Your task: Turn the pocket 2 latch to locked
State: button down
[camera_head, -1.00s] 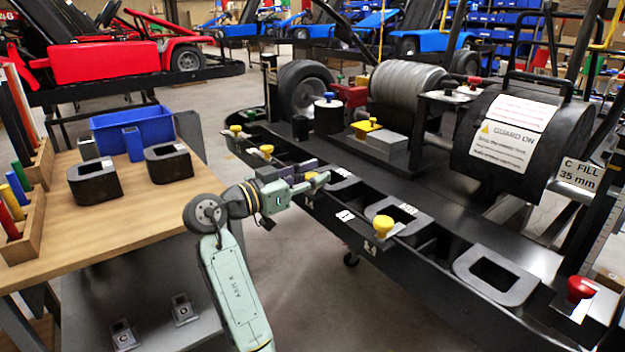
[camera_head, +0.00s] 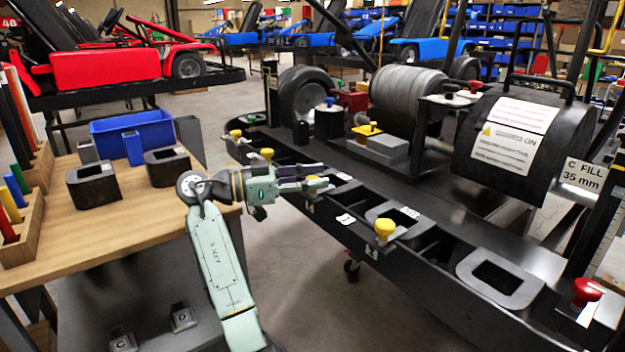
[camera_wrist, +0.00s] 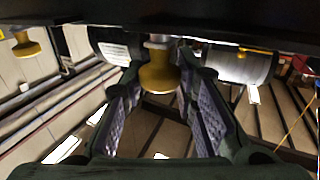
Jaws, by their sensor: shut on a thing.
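My gripper (camera_head: 318,184) reaches from the left over the near edge of the black stand (camera_head: 470,240). In the wrist view its two fingers (camera_wrist: 160,88) are on either side of a yellow latch knob (camera_wrist: 158,76), shut on it. In the head view the fingers hide this knob, so I cannot read its lock position. Other yellow latch knobs stand along the same edge: one (camera_head: 384,228) nearer, one (camera_head: 267,154) and another (camera_head: 235,133) farther off. Another yellow knob (camera_wrist: 25,46) shows at the wrist view's upper left.
A wooden bench (camera_head: 120,225) with a blue bin (camera_head: 165,125) and black blocks (camera_head: 92,185) is at left. A black guard drum (camera_head: 530,140) and a red knob (camera_head: 586,291) are on the stand's right side. Open floor lies between bench and stand.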

jog(key=c, duration=1.3)
grip_release()
jog(key=shift+d, duration=0.1)
jog(key=v, duration=0.7)
jog(key=shift+a, duration=0.3)
jog(key=shift+s+f, duration=0.1)
